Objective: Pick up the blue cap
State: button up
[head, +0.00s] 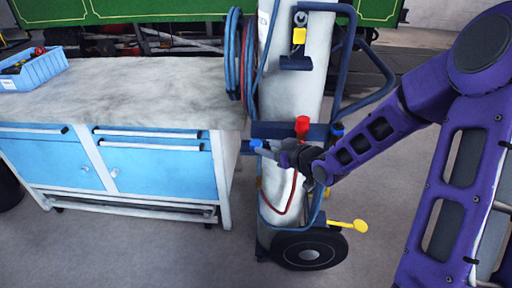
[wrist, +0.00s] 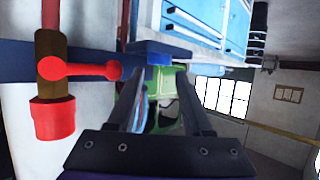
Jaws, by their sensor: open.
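A small bright blue piece, which I take to be the blue cap (head: 257,145), shows at the left end of my gripper in the head view. My gripper (head: 268,149) reaches leftward across the front of the gas-cylinder cart. In the wrist view, blue (wrist: 159,58) shows at the far end between the fingertips of my gripper (wrist: 160,72). The jaws are open, with a gap between the fingers. I cannot tell whether the fingers touch the blue piece. Another blue knob (head: 337,130) is on the cart, right of the red valve.
The red valve (head: 302,126) is close above my gripper; it also shows large in the wrist view (wrist: 75,69). The cart's cylinder (head: 290,80) stands behind. A blue-drawered workbench (head: 150,85) is to the left, holding a blue bin (head: 35,72). A yellow handle (head: 345,226) sticks out below.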

aim_at(259, 145)
jog(key=x, duration=0.5)
jog(key=shift+f+b, duration=0.2)
jog(key=shift+b, duration=0.15)
grip_shut()
